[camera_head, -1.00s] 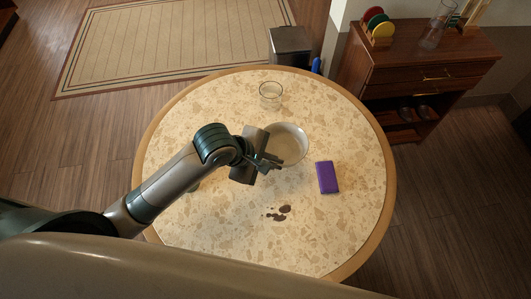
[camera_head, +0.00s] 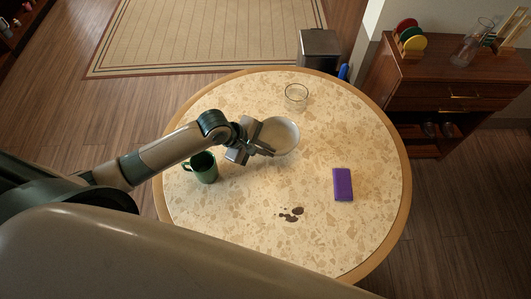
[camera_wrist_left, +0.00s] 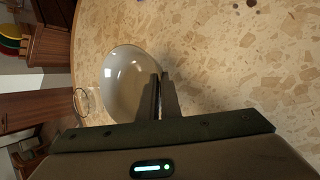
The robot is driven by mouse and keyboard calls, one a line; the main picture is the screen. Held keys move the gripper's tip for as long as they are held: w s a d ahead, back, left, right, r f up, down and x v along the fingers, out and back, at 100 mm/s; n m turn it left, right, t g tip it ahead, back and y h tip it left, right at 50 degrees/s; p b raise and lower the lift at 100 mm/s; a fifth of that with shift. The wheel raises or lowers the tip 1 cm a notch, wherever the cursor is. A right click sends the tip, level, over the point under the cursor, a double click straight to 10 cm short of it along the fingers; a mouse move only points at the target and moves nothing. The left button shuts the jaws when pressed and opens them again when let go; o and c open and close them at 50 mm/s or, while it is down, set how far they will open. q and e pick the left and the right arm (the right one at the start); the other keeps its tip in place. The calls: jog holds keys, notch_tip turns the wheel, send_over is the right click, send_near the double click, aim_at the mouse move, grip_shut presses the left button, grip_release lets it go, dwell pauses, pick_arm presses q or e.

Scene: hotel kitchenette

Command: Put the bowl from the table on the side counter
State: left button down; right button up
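The white bowl (camera_head: 283,137) is over the upper middle of the round table (camera_head: 300,240), seemingly a little above its top. My left gripper (camera_head: 268,150) is at the bowl's near-left rim. In the left wrist view its fingers (camera_wrist_left: 160,97) are close together with the wall of the bowl (camera_wrist_left: 128,75) between them. The bowl looks empty. The wooden side counter (camera_head: 434,73) stands beyond the table at the upper right. My right gripper is not in view.
A bin (camera_head: 320,48) stands behind the table.

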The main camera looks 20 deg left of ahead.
pick_arm(q)
jog(key=shift+w+a+f, duration=0.2)
jog(key=shift+w+a, duration=0.05)
jog(key=shift+a, duration=0.15)
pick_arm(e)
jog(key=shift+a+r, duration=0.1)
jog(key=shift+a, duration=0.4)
pick_arm(q)
jog(key=shift+f, duration=0.1)
notch_tip(320, 180, down, 2)
jog(key=shift+f+p, duration=0.25)
jog(key=shift+p, duration=0.3)
jog(key=shift+f, duration=0.7)
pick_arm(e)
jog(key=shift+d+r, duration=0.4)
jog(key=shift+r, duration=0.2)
pick_arm(q)
jog(key=c, duration=2)
grip_release()
jog(key=shift+f, duration=0.1)
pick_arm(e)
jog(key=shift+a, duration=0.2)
